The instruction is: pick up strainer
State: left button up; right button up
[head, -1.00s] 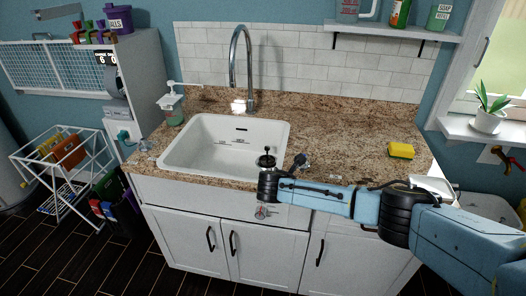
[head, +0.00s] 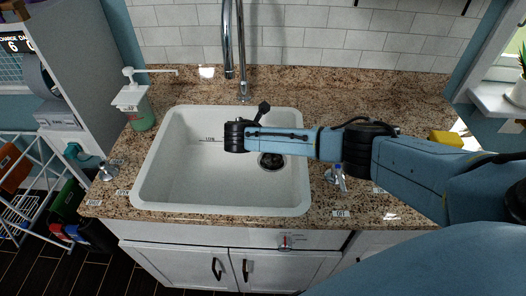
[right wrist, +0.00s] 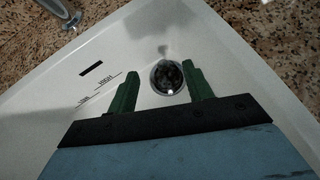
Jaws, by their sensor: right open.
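The strainer (head: 271,161) is a small dark round piece with a metal rim at the drain in the floor of the white sink (head: 185,180). The right wrist view shows the strainer (right wrist: 167,78) just beyond and between my right fingertips, with nothing held. My right gripper (right wrist: 160,69) is open, its two green fingers apart over the sink. In the head view, my right arm crosses above the sink and its wrist is left of the drain; the fingers are hidden there. My left gripper is not in view.
A chrome faucet (head: 241,60) rises behind the sink. A soap dispenser (head: 134,100) stands at the left of the granite counter (head: 330,95). A yellow sponge (head: 446,138) and a small bottle (head: 340,178) are to the right. The sink floor is otherwise clear.

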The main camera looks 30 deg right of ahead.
jog(key=w+d+f+b, duration=0.1)
jog(key=d+f+b, duration=0.1)
jog(key=f+b, duration=0.1)
jog(key=w+d+f+b, duration=0.1)
jog(key=f+b, duration=0.2)
jog(key=f, duration=0.1)
jog(key=w+d+f+b, duration=0.2)
jog(key=f+b, duration=0.1)
jog(key=f, duration=0.1)
jog(key=shift+w+d+f+b, duration=0.1)
jog(key=shift+d+f+b, duration=0.2)
jog(key=shift+f+b, duration=0.1)
jog(key=shift+w+d+f+b, duration=0.25)
jog(key=shift+f+b, duration=0.15)
jog(key=shift+b, duration=0.1)
jog(key=shift+w+d+f+b, duration=0.2)
jog(key=shift+w+f+b, duration=0.05)
jog(key=shift+f+b, duration=0.2)
jog(key=shift+b+x, duration=0.9)
jog(key=shift+x, duration=0.1)
jog(key=shift+w+d, duration=0.1)
jog(key=shift+d, duration=0.1)
jog(key=shift+c, duration=1.3)
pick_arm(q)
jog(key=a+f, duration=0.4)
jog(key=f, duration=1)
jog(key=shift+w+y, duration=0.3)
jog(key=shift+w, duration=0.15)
pick_arm(e)
grip_shut()
